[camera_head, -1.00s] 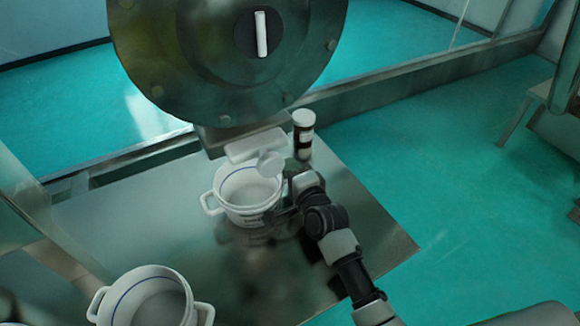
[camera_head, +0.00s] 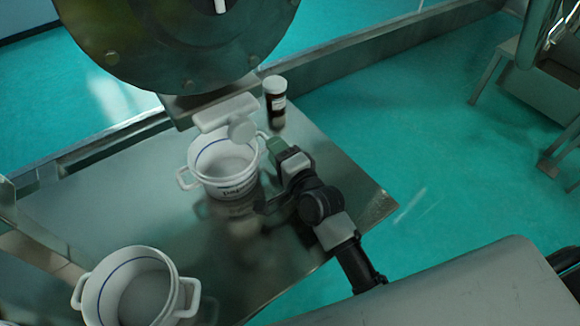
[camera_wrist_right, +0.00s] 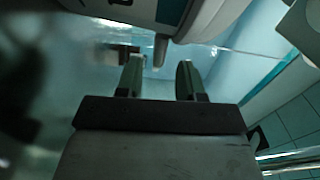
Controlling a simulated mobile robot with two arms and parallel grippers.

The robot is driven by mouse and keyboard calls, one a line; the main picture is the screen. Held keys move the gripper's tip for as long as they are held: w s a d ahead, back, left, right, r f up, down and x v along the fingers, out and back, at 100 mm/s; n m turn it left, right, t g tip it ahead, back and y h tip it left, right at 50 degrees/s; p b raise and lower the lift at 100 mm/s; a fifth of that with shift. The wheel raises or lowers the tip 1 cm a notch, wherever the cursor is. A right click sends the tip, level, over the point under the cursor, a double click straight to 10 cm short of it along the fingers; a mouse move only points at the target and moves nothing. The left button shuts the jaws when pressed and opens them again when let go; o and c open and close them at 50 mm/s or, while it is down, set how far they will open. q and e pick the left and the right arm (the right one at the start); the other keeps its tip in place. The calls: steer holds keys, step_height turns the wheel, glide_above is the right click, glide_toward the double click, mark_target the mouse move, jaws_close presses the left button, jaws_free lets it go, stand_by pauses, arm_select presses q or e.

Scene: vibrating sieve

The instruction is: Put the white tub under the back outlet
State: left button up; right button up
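A white tub (camera_head: 212,182) with a blue line inside and side handles stands upright on the metal table, at the white outlet (camera_head: 225,112) under the big drum. The outlet's round end overlaps the tub's far right rim in the head view; I cannot tell how exactly it is centred. My right gripper (camera_head: 268,142) is at the tub's right side. In the right wrist view its two green fingers (camera_wrist_right: 160,78) are apart, and the tub's handle (camera_wrist_right: 160,50) shows just beyond and between the tips, with no finger seen pressing it. My left gripper is not in view.
A second white tub (camera_head: 96,296) stands at the table's front left. A dark bottle with a white cap (camera_head: 275,102) stands right of the outlet. The metal drum (camera_head: 170,45) hangs over the back. The metal table (camera_head: 120,205) is bare between the tubs.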

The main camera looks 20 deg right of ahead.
steer(key=b+v, duration=0.1)
steer(key=v, duration=0.5)
steer(key=shift+s+d, duration=0.1)
steer(key=shift+s, duration=0.25)
stand_by(0.8)
